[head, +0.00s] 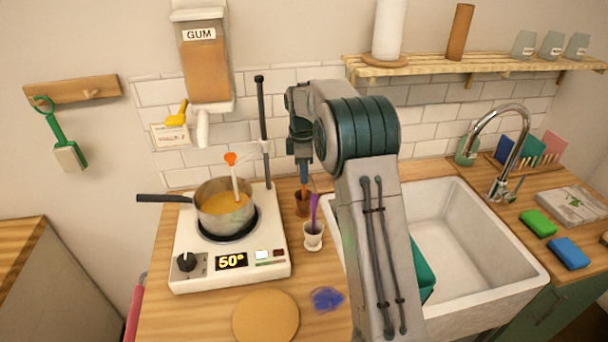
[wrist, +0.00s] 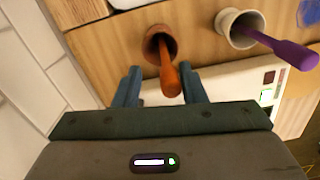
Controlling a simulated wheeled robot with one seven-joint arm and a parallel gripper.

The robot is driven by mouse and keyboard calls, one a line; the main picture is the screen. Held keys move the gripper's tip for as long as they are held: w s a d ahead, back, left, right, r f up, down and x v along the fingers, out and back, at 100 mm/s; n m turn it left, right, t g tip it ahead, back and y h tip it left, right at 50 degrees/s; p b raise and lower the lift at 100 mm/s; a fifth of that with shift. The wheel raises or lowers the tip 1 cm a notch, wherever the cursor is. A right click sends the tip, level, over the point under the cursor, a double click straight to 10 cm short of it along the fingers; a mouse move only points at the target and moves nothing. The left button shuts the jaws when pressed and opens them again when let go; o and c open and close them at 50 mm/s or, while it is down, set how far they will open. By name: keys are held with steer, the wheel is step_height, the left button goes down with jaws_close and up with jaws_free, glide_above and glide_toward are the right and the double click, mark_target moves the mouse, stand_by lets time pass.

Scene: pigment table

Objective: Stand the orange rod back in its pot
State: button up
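The orange rod (wrist: 170,80) has its lower end inside the brown pot (wrist: 158,42) in the wrist view. It reaches up from the pot's mouth toward my camera. In the head view, the brown pot (head: 303,205) stands on the counter just right of the hot plate, partly behind the white pot. My gripper (wrist: 160,72) is open, with one blue finger on each side of the rod and visible gaps between. In the head view, my gripper (head: 304,178) points down over the brown pot; the rod's details there are small.
A white pot (head: 313,239) with a purple rod (head: 314,210) stands close in front of the brown pot. The hot plate (head: 190,268) bears a saucepan (head: 226,222) of orange liquid. A sink (head: 470,235) lies right. A blue stain (head: 326,299) and round board (head: 265,318) are in front.

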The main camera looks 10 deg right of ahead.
steer(key=r, duration=1.1)
steer(key=shift+s+a+b, duration=0.15)
steer(key=shift+s+b, duration=0.05)
steer(key=shift+b, duration=0.1)
steer(key=s+r+m+t, duration=0.1)
steer(key=s+r+m, duration=0.3)
steer(key=s, duration=0.5)
steer(key=s+f+m+t, duration=0.1)
steer(key=s+m, duration=0.3)
steer(key=s, duration=0.5)
steer(key=s+f+m, duration=0.4)
steer(key=s, duration=0.5)
steer(key=s+f+m+t, duration=0.1)
steer(key=s+m, duration=0.3)
steer(key=s, duration=0.5)
steer(key=shift+s+f+t, duration=0.3)
steer(key=shift+s+f, duration=0.05)
steer(key=shift+f, duration=0.3)
